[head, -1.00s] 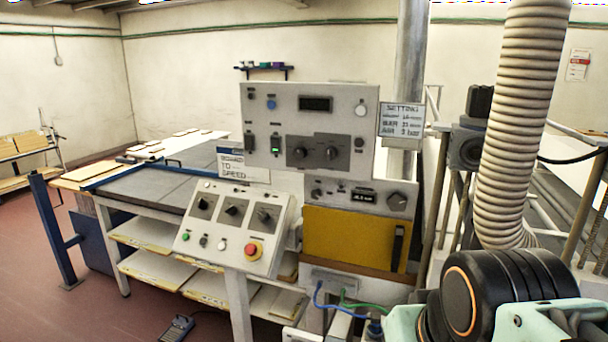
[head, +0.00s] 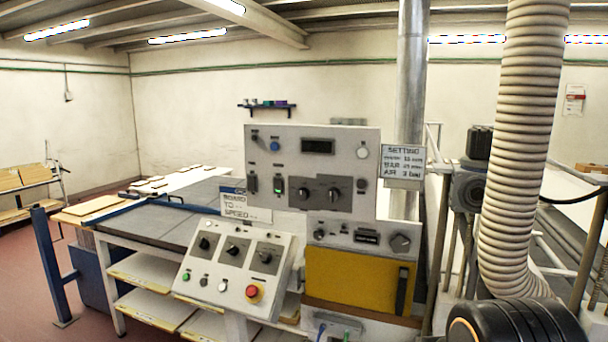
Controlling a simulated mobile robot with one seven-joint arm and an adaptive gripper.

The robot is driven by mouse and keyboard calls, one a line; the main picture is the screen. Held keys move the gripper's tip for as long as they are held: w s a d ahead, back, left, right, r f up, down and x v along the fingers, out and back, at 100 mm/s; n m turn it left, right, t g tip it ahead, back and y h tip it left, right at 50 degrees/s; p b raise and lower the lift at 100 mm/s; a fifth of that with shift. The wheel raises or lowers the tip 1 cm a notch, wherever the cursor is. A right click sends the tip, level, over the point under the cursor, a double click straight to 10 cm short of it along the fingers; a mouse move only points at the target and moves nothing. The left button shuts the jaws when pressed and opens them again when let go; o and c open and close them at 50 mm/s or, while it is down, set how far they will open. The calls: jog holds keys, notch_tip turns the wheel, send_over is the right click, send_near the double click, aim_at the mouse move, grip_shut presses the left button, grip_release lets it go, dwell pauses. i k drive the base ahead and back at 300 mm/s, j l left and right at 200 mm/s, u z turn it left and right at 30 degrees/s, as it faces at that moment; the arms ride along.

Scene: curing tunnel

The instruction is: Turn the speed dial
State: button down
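A grey upright control panel (head: 260,152) stands in the middle of the head view. It carries two dark dials side by side, a left one (head: 306,195) and a right one (head: 334,195). A sloped console (head: 212,268) in front has a left knob (head: 206,242), a middle knob (head: 234,250) and a right knob (head: 266,257). The labels are too small to tell which is the speed dial. My gripper is out of view; only a black arm joint shows at the bottom right.
A sign reading "BOARD TO SPEED" (head: 246,206) is left of the panel, and a setting card (head: 403,166) right of it. A red emergency button (head: 254,293) sits on the console. A ribbed hose (head: 520,140) hangs at the right. A conveyor table (head: 160,226) stands left.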

aim_at(303, 194)
jog(key=i+j+z, duration=0.15)
jog(key=j+z, duration=0.3)
jog(key=j, duration=0.35)
jog(key=j+z, duration=0.5)
jog(key=j, duration=0.3)
jog(key=i+l+u, duration=0.15)
jog(key=l, duration=0.2)
jog(key=k+l+u, duration=0.2)
jog(key=i+l, duration=0.05)
jog(key=l, duration=0.05)
